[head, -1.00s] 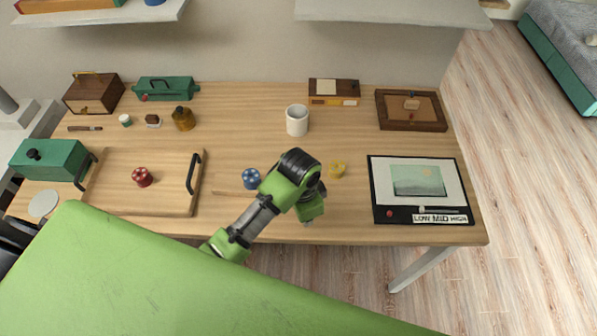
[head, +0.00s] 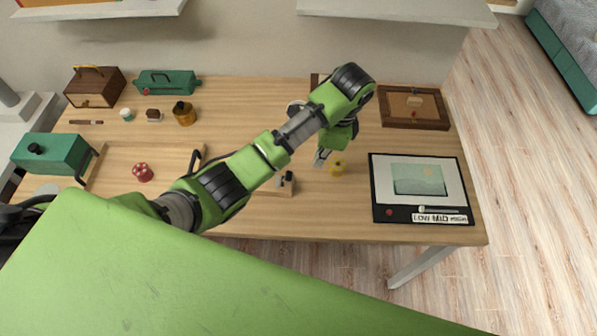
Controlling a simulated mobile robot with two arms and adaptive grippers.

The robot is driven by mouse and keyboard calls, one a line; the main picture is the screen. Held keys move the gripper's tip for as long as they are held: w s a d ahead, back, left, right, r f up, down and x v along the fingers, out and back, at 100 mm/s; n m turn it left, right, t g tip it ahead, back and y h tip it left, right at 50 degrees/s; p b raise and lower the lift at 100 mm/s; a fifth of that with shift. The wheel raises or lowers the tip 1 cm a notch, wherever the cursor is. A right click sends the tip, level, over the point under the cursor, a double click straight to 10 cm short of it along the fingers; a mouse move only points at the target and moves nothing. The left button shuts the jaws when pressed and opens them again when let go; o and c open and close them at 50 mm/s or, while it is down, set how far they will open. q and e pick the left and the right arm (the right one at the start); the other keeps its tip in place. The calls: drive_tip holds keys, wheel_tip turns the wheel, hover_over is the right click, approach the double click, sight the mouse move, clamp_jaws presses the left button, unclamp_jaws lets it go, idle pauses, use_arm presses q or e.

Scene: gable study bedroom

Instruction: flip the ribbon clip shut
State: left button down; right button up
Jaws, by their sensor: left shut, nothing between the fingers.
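A small light-wood block with dark and pale metal parts (head: 286,181) stands near the front middle of the table; it may be the ribbon clip, but it is too small to tell or to see whether it is open. My left gripper (head: 320,159) is shut and empty. It points down, to the right of and behind this block in the picture, just left of a yellow spool (head: 337,168). I cannot tell whether it touches the spool. My right gripper is not in view.
A red spool (head: 142,172) sits on a wooden board at left. A framed picture board (head: 420,214) lies at right. Boxes and jars line the back left. The table's front edge (head: 400,240) is clear.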

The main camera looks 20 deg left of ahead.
sight(286, 178)
use_arm(q)
drive_tip(key=shift+f, duration=0.1)
drive_tip(key=f, duration=0.3)
drive_tip(key=a+f+b, duration=0.1)
drive_tip(key=f, duration=0.5)
drive_tip(key=shift+s+a, duration=0.25)
drive_tip(key=shift+a, duration=0.15)
drive_tip(key=shift+s+a+r+p, duration=0.1)
drive_tip(key=shift+a+r+p, duration=0.2)
drive_tip(key=shift+a, duration=0.2)
drive_tip(key=shift+s+a+r+p, duration=0.1)
drive_tip(key=shift+a+r+p, duration=0.05)
drive_tip(key=shift+a+p, duration=0.3)
drive_tip(key=shift+s+a+r+p, duration=0.2)
drive_tip(key=shift+a+p, duration=0.15)
drive_tip(key=shift+a, duration=0.4)
